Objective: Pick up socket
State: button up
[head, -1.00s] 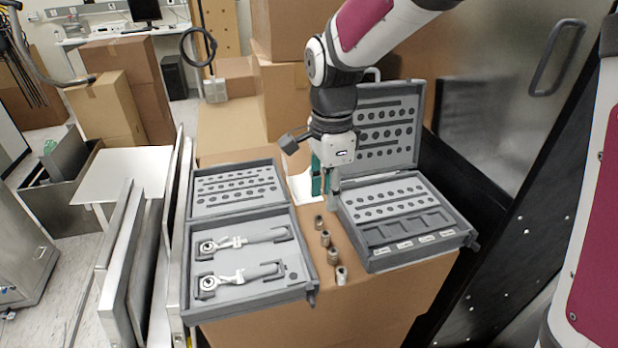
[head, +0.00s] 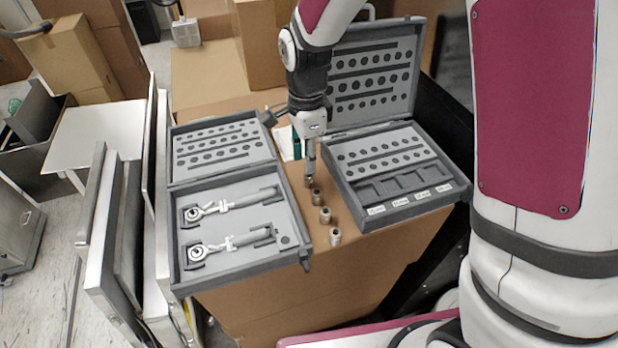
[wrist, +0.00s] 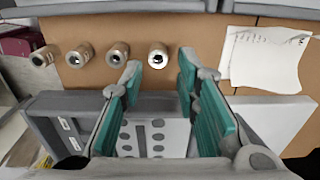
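Several small metal sockets stand in a row on the cardboard box top between two grey cases. In the head view the row runs from the far socket (head: 309,181) past a second (head: 316,197) and third (head: 325,215) to the near one (head: 335,236). My gripper (head: 311,172) points down at the far socket and partly overlaps it. In the wrist view my gripper (wrist: 160,66) is open, its green-padded fingers apart. The rightmost socket (wrist: 158,54) shows between the fingertips, with nothing gripped. I cannot tell whether the fingers reach down around it.
The left case (head: 240,268) holds two ratchet-like tools. The right case (head: 400,210) has an upright lid, holes and labelled compartments close to my gripper's right. White papers (wrist: 265,57) lie on the box right of the sockets in the wrist view. Metal panels (head: 110,240) stand left.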

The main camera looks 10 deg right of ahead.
aim_at(309, 180)
jog(key=shift+d+f+p, duration=0.15)
jog(key=shift+f+p, duration=0.2)
jog(key=shift+f, duration=1.05)
jog(key=shift+d+f+p, duration=0.1)
jog(key=shift+f+p, duration=0.2)
jog(key=shift+f, duration=1.1)
jog(key=shift+c, duration=0.3)
grip_shut()
